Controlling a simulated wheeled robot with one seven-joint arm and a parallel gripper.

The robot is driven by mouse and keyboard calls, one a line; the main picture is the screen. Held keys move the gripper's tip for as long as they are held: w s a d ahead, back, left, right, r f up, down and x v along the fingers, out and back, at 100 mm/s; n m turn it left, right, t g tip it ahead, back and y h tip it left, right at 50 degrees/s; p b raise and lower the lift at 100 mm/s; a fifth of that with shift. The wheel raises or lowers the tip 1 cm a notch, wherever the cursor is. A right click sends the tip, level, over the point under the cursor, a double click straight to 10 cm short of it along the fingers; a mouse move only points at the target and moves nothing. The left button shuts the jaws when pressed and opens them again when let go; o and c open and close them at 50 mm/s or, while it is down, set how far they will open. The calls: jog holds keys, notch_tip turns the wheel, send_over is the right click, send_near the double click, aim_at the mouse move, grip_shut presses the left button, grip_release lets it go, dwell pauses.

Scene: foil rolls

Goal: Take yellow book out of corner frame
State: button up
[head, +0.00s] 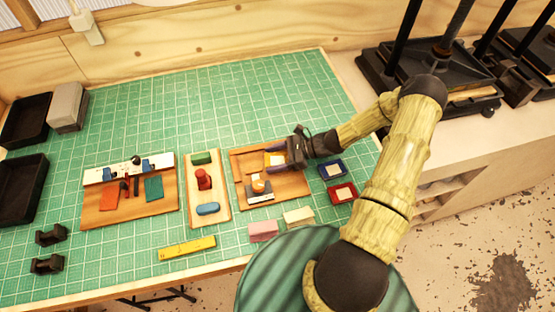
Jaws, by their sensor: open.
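The yellow book (275,159) lies flat in the upper part of the corner frame (237,170), a wooden board with raised strips along its left and far edges. My gripper (271,160) reaches in from the right with its jaws open. One finger is on the far side of the book and the other on the near side. The book is partly hidden by the gripper, and I cannot tell whether the fingers touch it.
A small orange-and-white item (259,185) and a grey piece (260,199) sit on the same board, close to the near finger. Blue (331,169) and red (342,192) trays stand to the right. The green mat (230,100) beyond the board is clear.

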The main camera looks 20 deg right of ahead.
aim_at(274, 159)
jog(key=c, duration=0.8)
jog(key=shift+o, duration=0.2)
jog(key=shift+r, duration=0.2)
notch_tip(274, 159, up, 10)
jog(key=b, duration=0.2)
jog(key=shift+f+b, duration=0.15)
jog(key=shift+b, duration=0.25)
